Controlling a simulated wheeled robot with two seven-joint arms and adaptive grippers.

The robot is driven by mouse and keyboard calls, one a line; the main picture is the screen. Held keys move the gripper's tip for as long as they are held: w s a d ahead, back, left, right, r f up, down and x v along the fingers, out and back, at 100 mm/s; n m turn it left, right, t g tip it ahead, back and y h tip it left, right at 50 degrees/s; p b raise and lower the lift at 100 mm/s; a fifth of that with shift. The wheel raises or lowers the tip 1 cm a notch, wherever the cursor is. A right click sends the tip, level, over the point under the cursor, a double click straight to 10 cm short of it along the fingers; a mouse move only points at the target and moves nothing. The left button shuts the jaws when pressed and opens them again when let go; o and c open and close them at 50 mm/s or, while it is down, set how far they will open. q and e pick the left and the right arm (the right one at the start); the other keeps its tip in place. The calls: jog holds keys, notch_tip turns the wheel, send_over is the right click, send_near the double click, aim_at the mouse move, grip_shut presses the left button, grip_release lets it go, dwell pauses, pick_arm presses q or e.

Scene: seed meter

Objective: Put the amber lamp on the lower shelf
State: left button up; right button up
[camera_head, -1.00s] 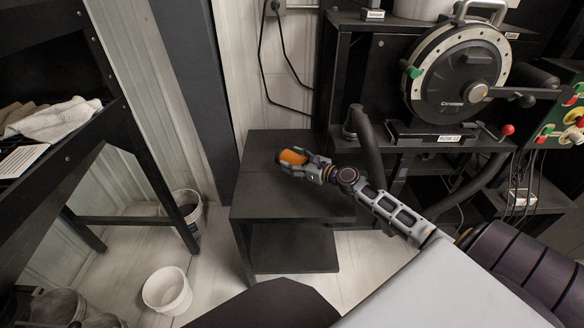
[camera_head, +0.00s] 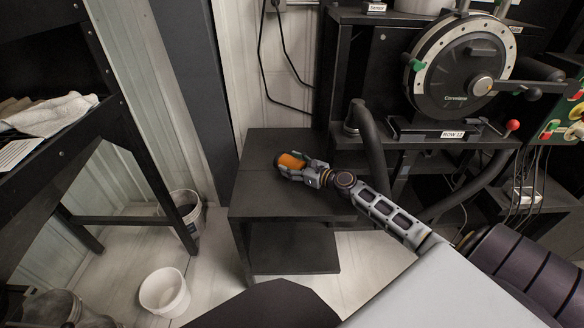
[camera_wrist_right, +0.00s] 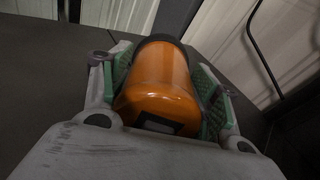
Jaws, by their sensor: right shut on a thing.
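The amber lamp (camera_head: 291,161) is an orange cylinder with a dark end, held at my right gripper over the top of the small black shelf unit (camera_head: 250,196). My right gripper (camera_head: 290,163) is shut on it. In the right wrist view the lamp (camera_wrist_right: 160,85) sits between the two green-padded fingers, its dark cap pointing away. I cannot tell whether it touches the top surface. The lower shelf (camera_head: 292,250) shows below, in the open front of the unit, and its visible part is bare. My left gripper is not in view.
A black machine stand with a large round seed meter (camera_head: 455,75) stands to the right, with a thick black hose (camera_head: 368,145) close to my right arm. A white bucket (camera_head: 165,292) stands on the floor at left. A black rack (camera_head: 75,150) with cloths is at far left.

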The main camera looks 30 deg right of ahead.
jog(key=shift+f, duration=0.1)
dwell(0.3)
jog(key=o, duration=1.7)
jog(key=shift+c, duration=0.2)
